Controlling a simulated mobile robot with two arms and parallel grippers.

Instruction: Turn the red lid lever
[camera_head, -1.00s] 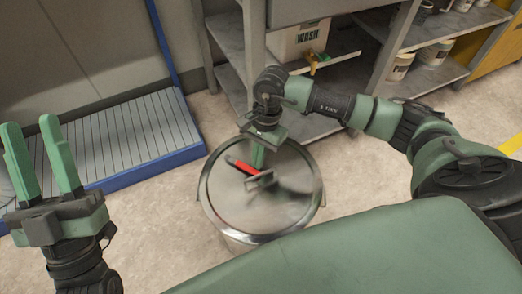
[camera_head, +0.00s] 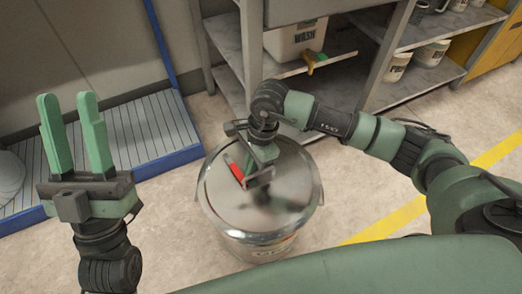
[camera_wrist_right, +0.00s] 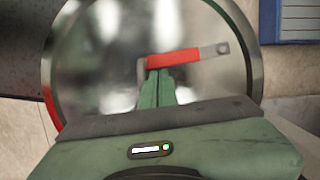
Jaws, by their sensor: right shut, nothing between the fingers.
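The red lid lever (camera_head: 235,170) sits on the round metal lid (camera_head: 282,193) of a pail in the middle of the head view. It also shows in the right wrist view (camera_wrist_right: 174,57), with a bare metal end at its right. My right gripper (camera_head: 257,176) reaches down over the lid, beside the lever. Its green fingers are shut with nothing between them. In the right wrist view the fingertips (camera_wrist_right: 157,75) are just below the lever's left part and look to be touching it or very close. My left gripper (camera_head: 68,100) is open and empty, away at the left.
A metal shelf unit (camera_head: 352,86) stands behind the pail, with a white WASH bin (camera_head: 293,42) and several tubs. A blue-edged ribbed platform (camera_head: 135,130) lies at the left. Floor is clear left of the pail.

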